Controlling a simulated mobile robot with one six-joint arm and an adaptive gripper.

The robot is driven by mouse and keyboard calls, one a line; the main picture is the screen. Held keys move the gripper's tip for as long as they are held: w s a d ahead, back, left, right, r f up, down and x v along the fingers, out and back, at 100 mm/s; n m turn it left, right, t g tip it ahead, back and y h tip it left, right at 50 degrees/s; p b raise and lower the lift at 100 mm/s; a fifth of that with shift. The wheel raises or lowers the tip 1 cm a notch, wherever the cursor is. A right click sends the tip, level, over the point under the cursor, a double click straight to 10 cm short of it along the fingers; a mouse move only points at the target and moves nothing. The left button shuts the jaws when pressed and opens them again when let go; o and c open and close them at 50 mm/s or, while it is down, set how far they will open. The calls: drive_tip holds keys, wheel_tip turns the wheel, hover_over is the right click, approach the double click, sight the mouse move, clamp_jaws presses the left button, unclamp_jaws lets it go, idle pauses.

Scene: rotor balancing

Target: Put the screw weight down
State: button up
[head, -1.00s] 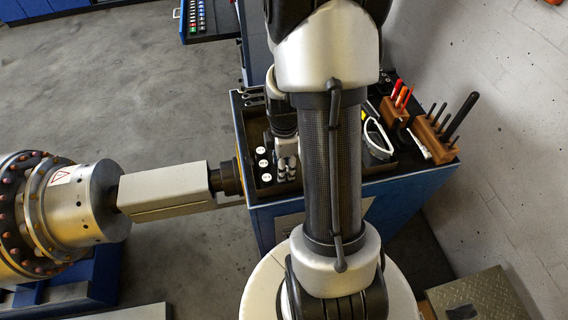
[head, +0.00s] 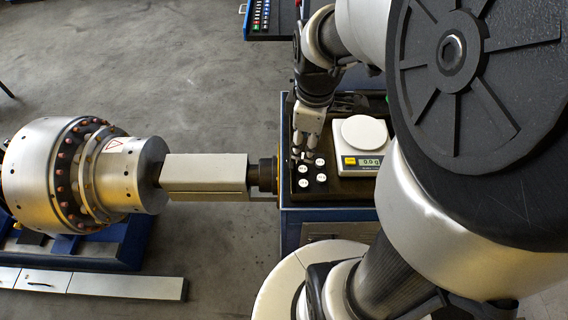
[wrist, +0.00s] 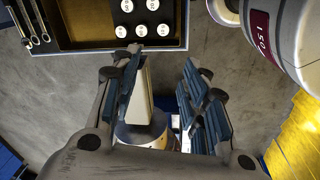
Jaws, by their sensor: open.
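Several screw weights with round white tops (head: 320,177) stand upright in the dark tray (head: 292,193) on the blue cabinet. They also show near the top of the wrist view (wrist: 141,30). My gripper (head: 303,154) is over the tray's left part, close to the weights at the back, and partly hides them. In the wrist view my gripper (wrist: 163,62) has its two fingers spread, with no weight between them. I cannot tell from the head view whether a fingertip touches a weight.
A scale (head: 361,160) reading 0.0 g stands right of the weights. A beige beam (head: 205,173) runs from the metal rotor (head: 82,180) to the cabinet.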

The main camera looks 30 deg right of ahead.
drive_tip(key=s+a+r+m+t, duration=0.1)
drive_tip(key=s+a+r+m, duration=0.3)
drive_tip(key=a, duration=0.2)
drive_tip(key=s+a+r+m+t, duration=0.2)
drive_tip(key=s+a+r+m, duration=0.2)
drive_tip(key=a, duration=0.3)
drive_tip(key=shift+s+a+r+y, duration=0.2)
drive_tip(key=shift+s+y, duration=0.1)
drive_tip(key=shift+s, duration=0.4)
drive_tip(key=shift+f, duration=0.1)
wheel_tip(320, 180, down, 8)
drive_tip(key=b, duration=0.8)
